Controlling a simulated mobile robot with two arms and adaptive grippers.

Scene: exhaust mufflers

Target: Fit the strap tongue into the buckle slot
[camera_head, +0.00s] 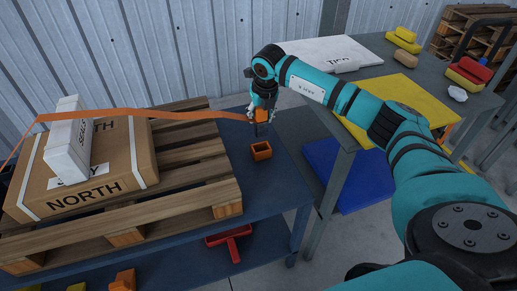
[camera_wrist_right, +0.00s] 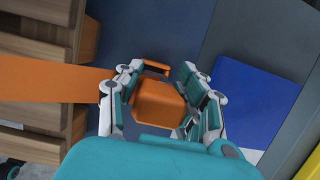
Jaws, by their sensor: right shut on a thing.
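My right gripper (camera_head: 262,116) is shut on the orange tongue (camera_wrist_right: 158,104), a block at the end of the orange strap (camera_head: 150,114). It holds the tongue in the air, above and apart from the orange buckle (camera_head: 261,150). The buckle stands on the blue bench top with its slot facing up. In the wrist view the strap (camera_wrist_right: 52,80) runs off to the left from the gripper. The tongue's lower end is partly hidden by the fingers in the head view. My left gripper is not in view.
The strap passes over a white box (camera_head: 70,140) on a brown carton (camera_head: 95,185), on a wooden pallet (camera_head: 190,180) left of the buckle. A grey table (camera_head: 385,58) with a yellow sheet (camera_head: 405,95) stands right. The blue bench (camera_head: 285,135) is clear around the buckle.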

